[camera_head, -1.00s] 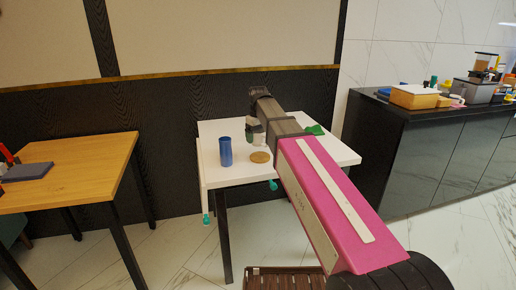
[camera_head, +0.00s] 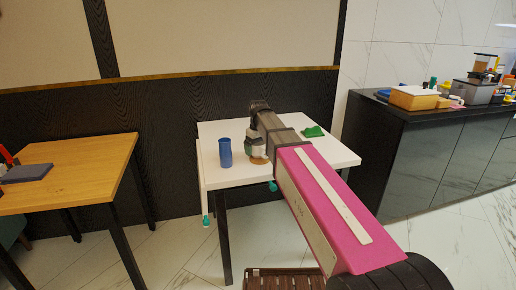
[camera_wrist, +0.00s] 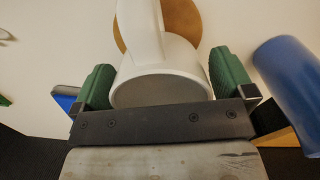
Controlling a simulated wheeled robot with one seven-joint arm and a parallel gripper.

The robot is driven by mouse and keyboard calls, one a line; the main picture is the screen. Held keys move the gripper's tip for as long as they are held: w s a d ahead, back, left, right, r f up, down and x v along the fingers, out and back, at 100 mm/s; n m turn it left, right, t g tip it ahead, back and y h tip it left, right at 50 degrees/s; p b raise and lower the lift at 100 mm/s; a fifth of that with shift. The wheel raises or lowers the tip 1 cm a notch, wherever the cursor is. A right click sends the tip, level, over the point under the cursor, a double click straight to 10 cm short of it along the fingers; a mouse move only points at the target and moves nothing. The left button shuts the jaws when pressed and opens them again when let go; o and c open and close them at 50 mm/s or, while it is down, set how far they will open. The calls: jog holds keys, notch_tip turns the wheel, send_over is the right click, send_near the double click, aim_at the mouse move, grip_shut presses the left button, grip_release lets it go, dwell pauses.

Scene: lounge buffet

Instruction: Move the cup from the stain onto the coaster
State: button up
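The white cup (camera_wrist: 160,78) sits between the two green fingers of my gripper (camera_wrist: 163,80) in the wrist view, with both fingers against its sides. Its handle (camera_wrist: 140,25) points to the top of that view. In the head view the cup (camera_head: 257,152) shows small beneath my gripper (camera_head: 256,147), above the white table. The round brown coaster (camera_wrist: 182,18) lies behind the cup and handle in the wrist view and is partly covered. In the head view only a sliver of the coaster (camera_head: 258,161) shows under the cup. I cannot tell the height of the cup. I see no stain.
A blue cylinder (camera_head: 225,152) stands on the white table (camera_head: 238,174), left of the cup; it is close by my gripper on the right in the wrist view (camera_wrist: 290,85). A green item (camera_head: 313,131) lies behind my arm. A wooden table (camera_head: 80,165) stands left.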

notch_tip(320, 180, up, 12)
jog(key=shift+r, duration=0.15)
dwell(0.7)
